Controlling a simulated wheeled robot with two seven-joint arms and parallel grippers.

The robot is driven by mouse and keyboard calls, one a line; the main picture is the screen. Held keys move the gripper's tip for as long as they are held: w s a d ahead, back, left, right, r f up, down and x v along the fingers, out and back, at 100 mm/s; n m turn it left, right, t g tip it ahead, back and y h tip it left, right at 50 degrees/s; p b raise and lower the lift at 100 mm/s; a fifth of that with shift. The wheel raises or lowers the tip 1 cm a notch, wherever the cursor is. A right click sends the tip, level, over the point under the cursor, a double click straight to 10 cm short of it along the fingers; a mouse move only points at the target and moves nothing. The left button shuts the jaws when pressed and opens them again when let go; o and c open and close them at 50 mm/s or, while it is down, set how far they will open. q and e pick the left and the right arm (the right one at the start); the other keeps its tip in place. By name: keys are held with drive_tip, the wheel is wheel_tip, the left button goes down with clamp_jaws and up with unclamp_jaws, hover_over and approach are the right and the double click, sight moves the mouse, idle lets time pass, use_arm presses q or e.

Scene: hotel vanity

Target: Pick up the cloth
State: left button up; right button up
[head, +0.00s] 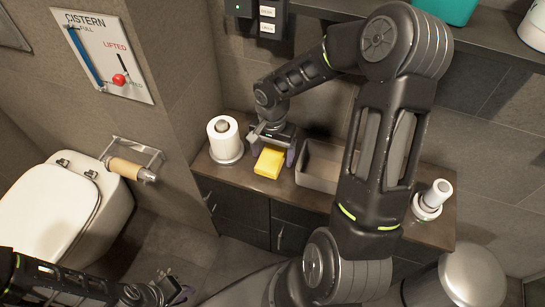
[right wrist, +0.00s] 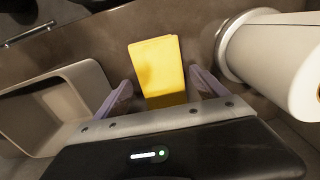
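The cloth (head: 269,162) is a folded yellow block lying on the dark counter, between the toilet roll and the sink. My right gripper (head: 273,149) is just above and behind it, pointing down. In the right wrist view the cloth (right wrist: 158,70) lies between the two spread purple fingers of the right gripper (right wrist: 163,86), with gaps visible on both sides. The right gripper is open and empty. My left gripper (head: 175,292) is low at the bottom of the head view, away from the counter; its finger opening is too small to judge.
A toilet roll on a stand (head: 224,139) is close left of the cloth. A rectangular basin (head: 318,165) is close to its right. A white cylinder on a round base (head: 432,199) stands at the counter's right end. A toilet (head: 62,208) and wall roll holder (head: 135,165) are at left.

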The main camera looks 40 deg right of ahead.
sight(273, 155)
drive_tip(key=c, duration=1.3)
drive_tip(key=shift+c, duration=0.2)
wheel_tip(273, 155, up, 10)
drive_tip(key=p, duration=0.1)
